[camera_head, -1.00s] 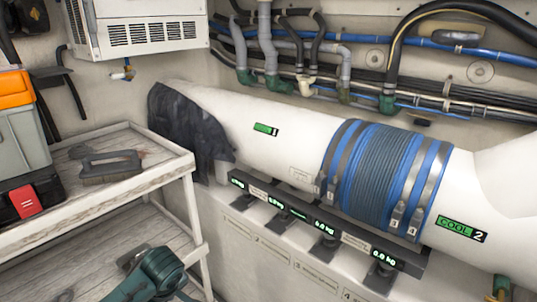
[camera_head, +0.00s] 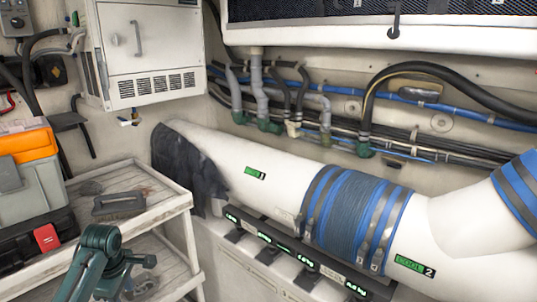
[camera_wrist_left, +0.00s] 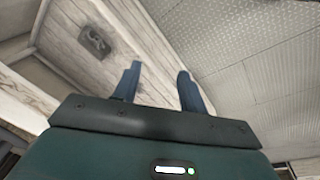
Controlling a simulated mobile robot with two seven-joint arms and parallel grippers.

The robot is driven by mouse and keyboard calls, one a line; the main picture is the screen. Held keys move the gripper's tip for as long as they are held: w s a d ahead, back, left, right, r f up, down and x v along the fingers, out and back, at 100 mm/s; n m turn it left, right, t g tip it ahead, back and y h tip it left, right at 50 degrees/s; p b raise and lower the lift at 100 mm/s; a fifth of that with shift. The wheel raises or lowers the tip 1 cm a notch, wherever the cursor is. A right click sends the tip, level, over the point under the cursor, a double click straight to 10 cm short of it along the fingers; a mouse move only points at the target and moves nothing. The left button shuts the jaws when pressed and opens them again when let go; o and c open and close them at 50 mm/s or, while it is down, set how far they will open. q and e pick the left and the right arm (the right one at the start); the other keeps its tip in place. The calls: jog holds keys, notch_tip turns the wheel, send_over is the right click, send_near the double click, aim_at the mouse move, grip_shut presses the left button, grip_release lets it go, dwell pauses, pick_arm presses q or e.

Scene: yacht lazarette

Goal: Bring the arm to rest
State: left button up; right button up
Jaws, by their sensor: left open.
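My left arm (camera_head: 100,262), dark green, rises into the head view at the lower left, in front of the wooden shelf unit (camera_head: 182,203). My left gripper's fingers cannot be made out in that view. In the left wrist view, the two blue-grey fingers of my left gripper (camera_wrist_left: 158,84) stand apart with nothing between them. My right gripper is in neither view.
A grey brush (camera_head: 120,204) lies on the shelf unit's top, next to an orange-and-grey toolbox (camera_head: 35,175). A large white duct (camera_head: 285,187) with blue-banded wrapping (camera_head: 350,215) runs along the wall at the right. A white cabinet (camera_head: 150,50) hangs above.

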pick_arm(q)
jog(key=w+a+r+m+t+y+b, duration=0.1)
jog(key=w+r+m+t, duration=0.25)
jog(key=w+m, duration=0.2)
jog(key=w+a+r+m+t, duration=0.1)
jog(key=w+r+m+t, duration=0.25)
jog(key=w+t, duration=0.2)
jog(key=w+d+r+m+t, duration=0.1)
jog(key=w+r+m+t, duration=0.5)
jog(key=r+m, duration=0.5)
jog(key=s+d+f+m+g+h, duration=0.1)
jog(key=s+d+f+h, duration=0.1)
jog(key=s+d+f, duration=0.6)
jog(key=s+d+f+m+g+h, duration=0.1)
jog(key=s+d+f, duration=0.3)
jog(key=s+f, duration=0.65)
jog(key=s+d+f+g+h, duration=0.1)
jog(key=s+d+f, duration=0.3)
jog(key=s, duration=0.7)
jog(key=s+d+f+n+g+h, duration=0.1)
jog(key=s+d+f, duration=0.3)
jog(key=s, duration=0.6)
jog(key=shift+s+d+g, duration=0.4)
jog(key=shift+d+g, duration=0.5)
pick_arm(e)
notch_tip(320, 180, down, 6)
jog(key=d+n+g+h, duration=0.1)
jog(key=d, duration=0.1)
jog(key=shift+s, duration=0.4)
